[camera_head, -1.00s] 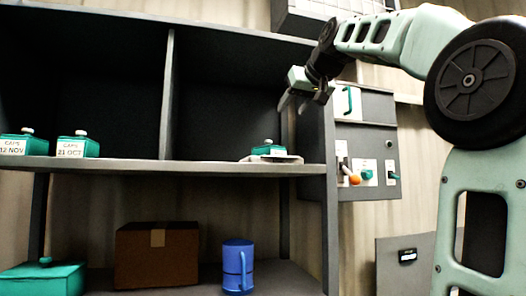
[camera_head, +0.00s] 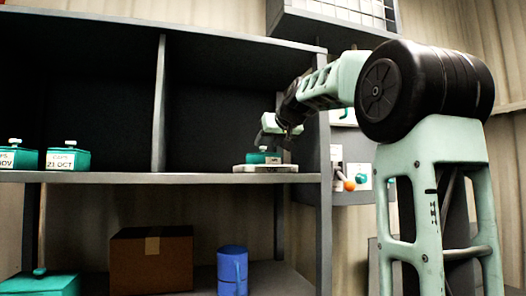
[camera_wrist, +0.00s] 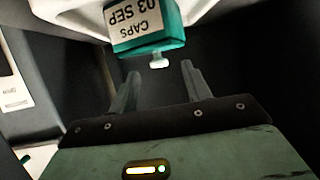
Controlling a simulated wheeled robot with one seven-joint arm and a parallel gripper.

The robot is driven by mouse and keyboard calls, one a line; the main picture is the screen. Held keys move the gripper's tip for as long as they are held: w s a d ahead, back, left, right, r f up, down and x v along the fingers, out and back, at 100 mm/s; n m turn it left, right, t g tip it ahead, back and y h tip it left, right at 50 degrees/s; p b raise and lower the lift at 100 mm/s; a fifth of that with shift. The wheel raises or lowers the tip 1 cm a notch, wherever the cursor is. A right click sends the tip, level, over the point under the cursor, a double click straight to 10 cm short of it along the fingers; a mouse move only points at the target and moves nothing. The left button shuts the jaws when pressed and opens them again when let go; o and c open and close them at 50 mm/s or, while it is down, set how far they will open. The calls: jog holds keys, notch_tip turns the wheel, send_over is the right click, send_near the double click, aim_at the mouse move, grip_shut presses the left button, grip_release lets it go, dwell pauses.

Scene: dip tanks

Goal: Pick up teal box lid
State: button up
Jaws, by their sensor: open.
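A small teal box (camera_head: 258,158) with a lid stands on a white plate (camera_head: 265,169) at the right of the upper shelf. In the wrist view the same box (camera_wrist: 150,40) appears upside down, labelled "CAPS 03 SEP", with a pale knob (camera_wrist: 159,62) on its lid. My gripper (camera_head: 265,142) is just above and beside this box in the head view. In the wrist view the open fingers (camera_wrist: 160,72) point at the knob, which lies about between the fingertips. I cannot tell whether they touch it. The gripper partly hides the box in the head view.
Two other labelled teal boxes, one marked "21 OCT" (camera_head: 68,157), stand at the shelf's left. A shelf post (camera_head: 324,150) and control panel are right of my gripper.

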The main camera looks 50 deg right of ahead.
jog(key=shift+p+x, duration=0.75)
jog(key=shift+x, duration=1.05)
jog(key=shift+d+r, duration=0.1)
grip_shut()
jog(key=shift+r, duration=0.15)
